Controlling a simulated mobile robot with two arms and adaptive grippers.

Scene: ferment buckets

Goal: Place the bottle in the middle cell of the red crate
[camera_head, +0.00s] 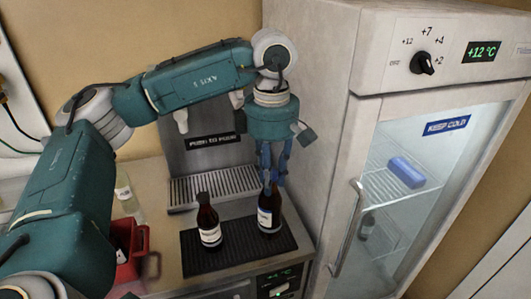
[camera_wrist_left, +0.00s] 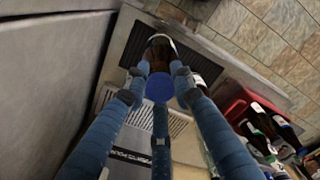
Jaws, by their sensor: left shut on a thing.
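A dark brown bottle (camera_head: 268,213) with a pale label stands on the right part of the black ribbed mat. My left gripper (camera_head: 272,176) points down from above and is shut on its neck. In the left wrist view, the same bottle (camera_wrist_left: 161,47) lies between the fingers (camera_wrist_left: 158,80), with a blue round top towards the camera. The red crate (camera_head: 144,240) is at the lower left of the head view, partly hidden by my arm. In the left wrist view the crate (camera_wrist_left: 236,109) holds several bottles; its middle cell cannot be made out. My right gripper is not in view.
A second dark bottle (camera_head: 208,221) stands close to the left on the black mat (camera_head: 235,258). A dispenser with a slatted drip tray (camera_head: 218,187) is behind. A fridge (camera_head: 331,150) rises close on the right. A clear bottle (camera_head: 126,196) stands behind the crate.

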